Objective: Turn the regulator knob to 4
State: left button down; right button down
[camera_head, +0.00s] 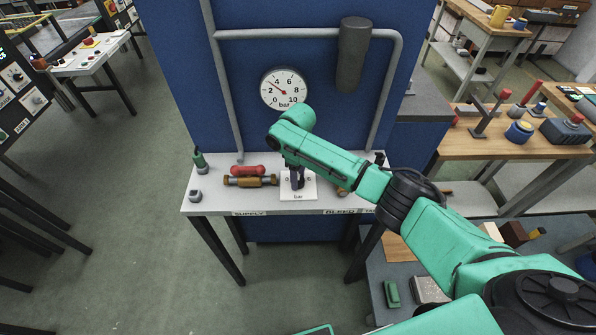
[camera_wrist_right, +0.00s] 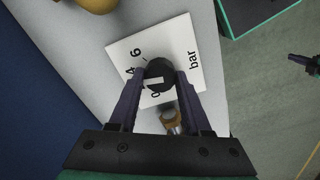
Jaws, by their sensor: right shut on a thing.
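The regulator knob (camera_wrist_right: 160,74) is a dark round knob with a pale mark, on a white plate (camera_wrist_right: 190,45) printed with numerals and "bar". The plate (camera_head: 308,190) also shows on the bench in the head view, where my right gripper (camera_head: 297,181) hides most of the knob. My right gripper (camera_wrist_right: 158,84) is shut on the knob, with one finger on each side. The round gauge (camera_head: 285,88) reads bar, and its red needle points up-left, between 2 and 4. A dark and teal piece at the right wrist view's right edge looks like my left gripper (camera_wrist_right: 304,65); its jaws are unclear.
A green-topped fitting (camera_head: 200,160) stands farther left. Grey pipes (camera_head: 224,95) run along the blue panel (camera_head: 178,60).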

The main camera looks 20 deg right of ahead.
jog(key=shift+r+m+p, duration=0.1)
jog(key=shift+m+p, duration=0.4)
jog(key=shift+m, duration=0.3)
jog(key=shift+w, duration=0.1)
jog(key=shift+c, duration=1.8)
grip_release()
notch_tip(320, 180, up, 14)
jog(key=b, duration=0.2)
jog(key=shift+r, duration=0.25)
